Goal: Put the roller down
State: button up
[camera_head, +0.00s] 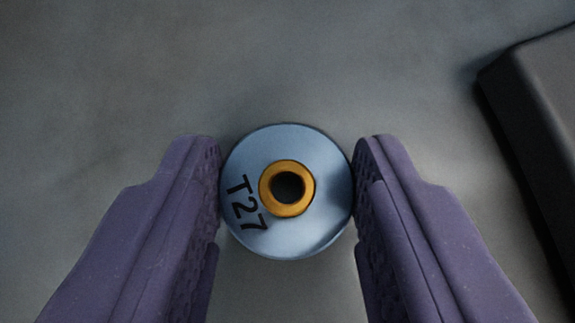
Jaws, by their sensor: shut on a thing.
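The roller (318,225) is a light blue metallic disc seen end-on in the middle of the view. It has a gold ring around a dark centre hole and the dark marking "T27" on its left side. My gripper (287,185) has two purple textured fingers, one on each side of the roller, shut on it. The roller's far side and lower length are hidden, and I cannot tell whether it touches the surface below.
A dark block (540,120) with a raised edge stands at the right. The grey surface (120,80) is bare to the left of and above the roller.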

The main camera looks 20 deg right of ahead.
aim_at(285, 225)
jog(key=shift+r, duration=0.1)
jog(key=shift+r+p, duration=0.45)
jog(key=shift+r, duration=0.15)
notch_tip(285, 225, up, 2)
jog(key=shift+r+p, duration=0.15)
jog(key=shift+p, duration=0.5)
jog(key=s, duration=0.2)
jog(key=s+a, duration=0.1)
jog(key=s, duration=0.4)
jog(key=shift+s+a+r+p, duration=0.2)
jog(key=shift+r+p, duration=0.1)
jog(key=shift+p, duration=0.1)
jog(key=s+p, duration=0.1)
jog(key=p, duration=0.1)
jog(key=s+r+p, duration=0.1)
jog(key=p, duration=0.2)
jog(key=shift+s+a, duration=0.1)
jog(key=shift+s, duration=0.1)
jog(key=s+p, duration=0.1)
jog(key=p, duration=0.2)
jog(key=s+p, duration=0.2)
jog(key=p, duration=0.2)
jog(key=shift+a+r, duration=0.1)
jog(key=shift+a, duration=0.2)
jog(key=shift+s+a+f+p, duration=0.15)
jog(key=shift+s+p, duration=0.6)
jog(key=shift+s+a+f+p, duration=0.1)
jog(key=shift+s+p, duration=0.6)
